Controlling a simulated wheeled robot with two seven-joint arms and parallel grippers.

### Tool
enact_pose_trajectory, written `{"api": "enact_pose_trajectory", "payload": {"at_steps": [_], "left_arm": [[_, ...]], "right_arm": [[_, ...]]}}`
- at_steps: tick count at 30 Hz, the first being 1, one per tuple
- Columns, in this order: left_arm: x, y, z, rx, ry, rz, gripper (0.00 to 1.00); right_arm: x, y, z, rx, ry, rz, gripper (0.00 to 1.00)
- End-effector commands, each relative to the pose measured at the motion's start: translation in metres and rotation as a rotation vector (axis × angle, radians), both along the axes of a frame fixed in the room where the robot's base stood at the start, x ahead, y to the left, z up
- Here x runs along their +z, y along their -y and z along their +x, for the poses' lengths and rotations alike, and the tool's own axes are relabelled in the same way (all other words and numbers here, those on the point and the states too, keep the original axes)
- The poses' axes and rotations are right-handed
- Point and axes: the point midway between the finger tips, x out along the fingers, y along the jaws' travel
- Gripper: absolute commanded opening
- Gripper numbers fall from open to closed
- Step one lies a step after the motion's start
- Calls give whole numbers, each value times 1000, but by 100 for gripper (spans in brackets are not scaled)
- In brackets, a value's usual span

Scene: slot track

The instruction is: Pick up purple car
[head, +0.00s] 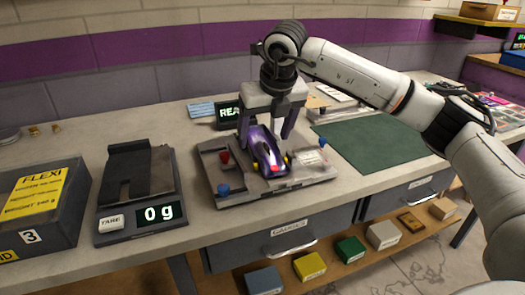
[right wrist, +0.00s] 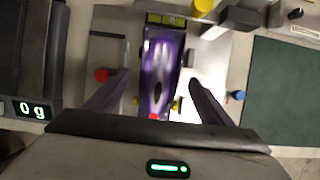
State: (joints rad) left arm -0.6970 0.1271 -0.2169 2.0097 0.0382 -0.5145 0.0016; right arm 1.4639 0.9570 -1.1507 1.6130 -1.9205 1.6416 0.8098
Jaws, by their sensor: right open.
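The purple car (head: 266,152) sits on a grey fixture (head: 240,196) on the workbench, with yellow and red parts at its near end. In the right wrist view the purple car (right wrist: 160,72) lies between the two fingers, with room on each side. My right gripper (head: 265,139) is open, pointing down, with its fingers astride the car. It also shows in the right wrist view (right wrist: 158,92). I cannot tell whether either finger touches the car. My left gripper does not show in the head view.
Left of the fixture stands a scale (head: 138,185) reading 0 g, then a dark bin (head: 50,227) with a yellow label. A green mat (head: 370,143) lies clear to the right. A small display (head: 229,114) stands behind the fixture. Red and blue knobs rise from the fixture.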

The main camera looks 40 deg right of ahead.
Motion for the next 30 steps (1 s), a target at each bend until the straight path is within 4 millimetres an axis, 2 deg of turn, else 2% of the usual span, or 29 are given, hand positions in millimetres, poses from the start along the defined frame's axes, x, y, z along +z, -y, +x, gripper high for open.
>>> {"api": "enact_pose_trajectory", "payload": {"at_steps": [3,6,14,17,23,30], "left_arm": [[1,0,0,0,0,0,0],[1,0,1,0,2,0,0],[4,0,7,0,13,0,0],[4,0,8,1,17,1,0],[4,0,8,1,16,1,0],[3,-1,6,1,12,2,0]], "right_arm": [[-18,2,7,0,-3,1,75],[-27,3,11,0,-2,0,75],[-30,3,13,0,0,1,75],[-30,3,13,1,-1,1,62],[-30,3,13,1,0,1,28],[-29,3,13,1,1,2,28]]}}
